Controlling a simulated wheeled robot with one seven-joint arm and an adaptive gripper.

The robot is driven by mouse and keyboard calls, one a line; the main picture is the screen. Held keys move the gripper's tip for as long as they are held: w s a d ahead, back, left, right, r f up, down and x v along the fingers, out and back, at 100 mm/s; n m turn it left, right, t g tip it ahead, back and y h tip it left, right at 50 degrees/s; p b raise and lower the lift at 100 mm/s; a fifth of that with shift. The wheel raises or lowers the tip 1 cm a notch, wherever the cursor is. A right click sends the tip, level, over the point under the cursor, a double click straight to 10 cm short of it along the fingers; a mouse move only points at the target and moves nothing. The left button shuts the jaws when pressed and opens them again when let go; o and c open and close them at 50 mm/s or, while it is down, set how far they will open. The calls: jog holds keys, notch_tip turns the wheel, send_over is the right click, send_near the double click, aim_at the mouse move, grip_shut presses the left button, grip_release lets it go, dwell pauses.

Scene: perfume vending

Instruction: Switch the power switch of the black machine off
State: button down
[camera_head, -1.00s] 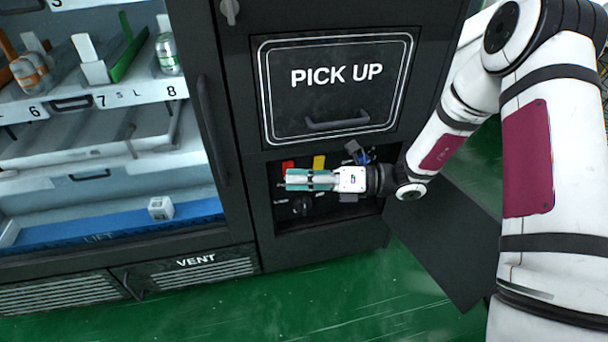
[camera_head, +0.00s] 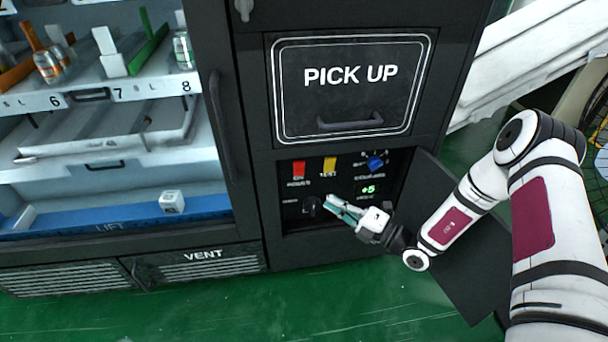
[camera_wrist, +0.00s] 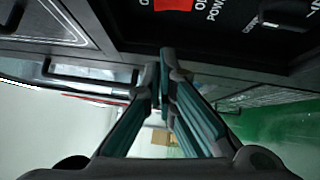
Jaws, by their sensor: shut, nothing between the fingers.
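The black machine (camera_head: 258,130) has an open recess with a control panel below its PICK UP door. The red power switch (camera_head: 299,169) is at the panel's upper left, above a POWER label. It also shows at the top edge of the wrist view (camera_wrist: 173,4), partly cut off. I cannot tell which way it is tipped. My gripper (camera_head: 333,203) is shut and empty, below and right of the red switch in the head view and apart from it. Its closed fingertips (camera_wrist: 160,65) show in the wrist view.
A yellow switch (camera_head: 330,165), a blue knob (camera_head: 375,162) and a green display (camera_head: 368,189) share the panel. A dark round knob (camera_head: 312,206) is close to my fingertips. The open panel door (camera_head: 455,240) hangs at the right, behind my arm.

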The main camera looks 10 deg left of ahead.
aim_at(299, 168)
jog(key=w+d+b+x, duration=0.1)
jog(key=b+x, duration=0.3)
jog(key=x, duration=0.9)
jog(key=shift+w, duration=0.65)
jog(key=shift+d+r, duration=0.15)
